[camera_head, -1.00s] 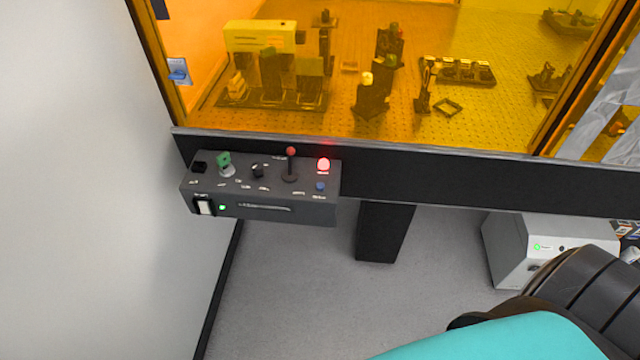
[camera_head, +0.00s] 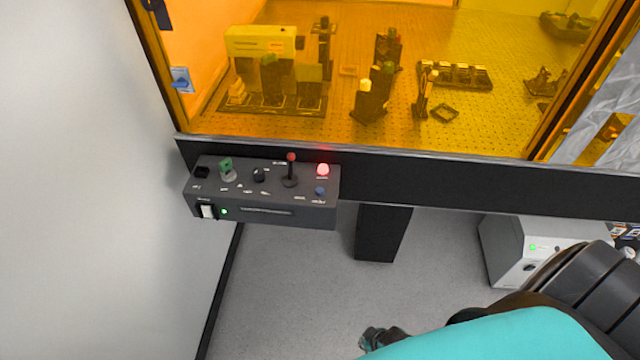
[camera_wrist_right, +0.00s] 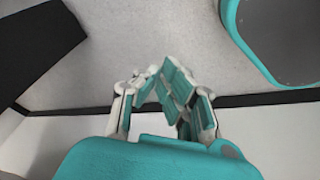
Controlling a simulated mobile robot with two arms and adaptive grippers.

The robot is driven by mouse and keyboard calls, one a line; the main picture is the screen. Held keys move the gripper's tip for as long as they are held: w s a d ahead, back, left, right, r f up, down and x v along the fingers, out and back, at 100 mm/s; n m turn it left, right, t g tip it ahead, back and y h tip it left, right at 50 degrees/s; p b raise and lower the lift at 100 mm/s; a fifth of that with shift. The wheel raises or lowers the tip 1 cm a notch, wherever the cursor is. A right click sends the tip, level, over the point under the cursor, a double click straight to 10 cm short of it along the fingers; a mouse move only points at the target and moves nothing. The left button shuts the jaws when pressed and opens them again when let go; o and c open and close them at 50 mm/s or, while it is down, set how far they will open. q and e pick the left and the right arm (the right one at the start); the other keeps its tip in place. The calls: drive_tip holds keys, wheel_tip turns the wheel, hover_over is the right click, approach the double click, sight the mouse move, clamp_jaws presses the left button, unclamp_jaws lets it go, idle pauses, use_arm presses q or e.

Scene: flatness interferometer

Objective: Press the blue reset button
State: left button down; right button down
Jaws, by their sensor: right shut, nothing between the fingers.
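The blue reset button (camera_head: 320,191) is a small round knob at the right end of the dark grey control box (camera_head: 265,211), below a lit red lamp (camera_head: 323,170). My right gripper (camera_head: 376,337) shows partly at the bottom of the head view, beyond my teal arm. It is well below the button and a little to its right, apart from the box. In the right wrist view its fingers (camera_wrist_right: 168,78) are shut with nothing between them. The button is not seen in the wrist view. My left gripper is in neither view.
The box also carries a green knob (camera_head: 227,170), a black dial (camera_head: 259,174), a red-tipped lever (camera_head: 291,170) and a white switch (camera_head: 207,211). An amber window (camera_head: 350,75) stands behind it. A grey wall (camera_head: 85,180) is at left. A grey unit (camera_head: 530,250) stands right.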

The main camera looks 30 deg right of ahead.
drive_tip(key=w+r+n+t+p, duration=0.2)
drive_tip(key=w+r+p, duration=0.1)
drive_tip(key=w+r, duration=1)
drive_tip(key=w+a+r+n+y+p, duration=0.1)
drive_tip(key=w+r, duration=0.3)
drive_tip(key=r, duration=0.5)
drive_tip(key=w+a+r+n+t+y+p, duration=0.1)
drive_tip(key=w+a+r+n+y+p, duration=0.1)
drive_tip(key=r, duration=0.8)
drive_tip(key=w+a+r+n+y+p, duration=0.1)
drive_tip(key=w+a+r+n+p, duration=0.3)
drive_tip(key=w+r, duration=0.3)
wheel_tip(320, 180, up, 3)
drive_tip(key=shift+w+r+y, duration=0.1)
drive_tip(key=shift+y, duration=0.3)
wheel_tip(320, 180, up, 10)
drive_tip(key=n+p, duration=0.2)
drive_tip(key=n, duration=0.1)
hover_over(319, 192)
drive_tip(key=shift+t+y, duration=0.3)
drive_tip(key=shift+t, duration=0.1)
drive_tip(key=shift+f, duration=0.25)
wheel_tip(319, 192, down, 8)
drive_tip(key=b, duration=0.6)
drive_tip(key=shift+r, duration=0.1)
drive_tip(key=shift+f+b, duration=0.35)
drive_tip(key=shift+f, duration=0.1)
